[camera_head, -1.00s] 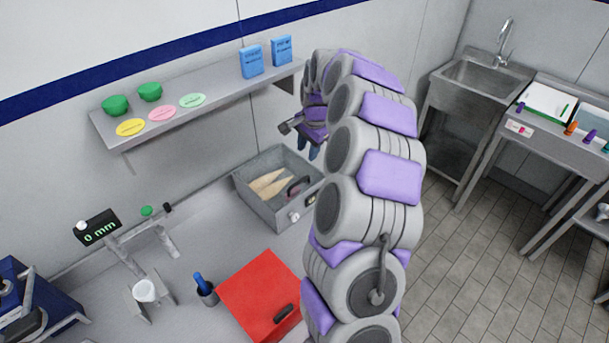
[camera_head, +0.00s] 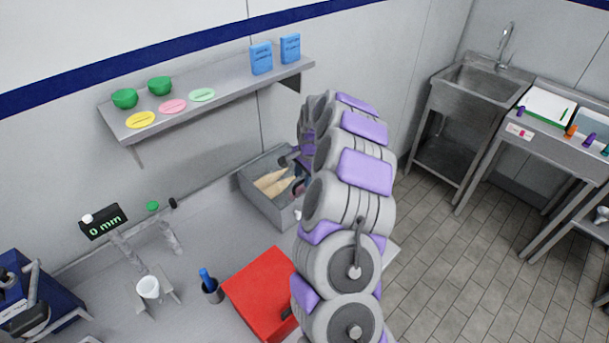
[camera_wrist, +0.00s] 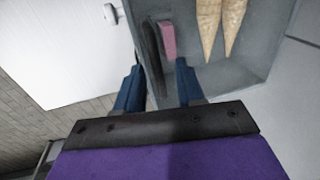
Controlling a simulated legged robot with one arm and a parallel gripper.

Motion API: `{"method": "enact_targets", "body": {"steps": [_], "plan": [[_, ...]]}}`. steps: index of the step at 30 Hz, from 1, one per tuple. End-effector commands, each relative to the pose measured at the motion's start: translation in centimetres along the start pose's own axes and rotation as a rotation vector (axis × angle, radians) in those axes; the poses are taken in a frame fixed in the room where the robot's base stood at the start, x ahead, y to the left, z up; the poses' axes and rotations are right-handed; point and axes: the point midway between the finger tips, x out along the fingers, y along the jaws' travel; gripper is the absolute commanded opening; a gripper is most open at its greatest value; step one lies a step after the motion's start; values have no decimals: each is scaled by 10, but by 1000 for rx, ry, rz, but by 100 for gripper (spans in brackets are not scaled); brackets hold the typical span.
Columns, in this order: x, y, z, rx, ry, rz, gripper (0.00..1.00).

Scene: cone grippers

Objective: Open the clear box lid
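The grey box (camera_head: 264,207) sits on the counter at the back wall, with two tan cones (camera_head: 272,185) inside. Its interior wall and floor also show in the wrist view (camera_wrist: 240,66). I cannot make out the clear lid's surface itself. A dark curved bar, apparently a handle (camera_wrist: 152,58), lies beside a pink piece (camera_wrist: 168,40) at the box's left side in the wrist view. My gripper (camera_wrist: 158,70) is over the box, its two blue fingers apart, with the dark bar between or just beyond the tips. Contact cannot be told. In the head view my arm hides much of the box's right side.
A red box (camera_head: 258,292) and a cup with a blue item (camera_head: 211,288) stand in front of the grey box. A wall shelf (camera_head: 215,99) with green bowls and blue packs hangs above. A scale display (camera_head: 103,223) is at left.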

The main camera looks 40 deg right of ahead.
Motion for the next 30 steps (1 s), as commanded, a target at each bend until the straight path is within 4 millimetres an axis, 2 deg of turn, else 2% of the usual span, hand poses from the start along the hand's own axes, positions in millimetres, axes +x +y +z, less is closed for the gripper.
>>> {"method": "enact_targets", "body": {"steps": [5, 16, 30], "plan": [[1, 1, -7, 3, -4, -1, 36], [0, 0, 1, 2, 1, 2, 1], [0, 1, 4, 1, -4, 4, 0]]}}
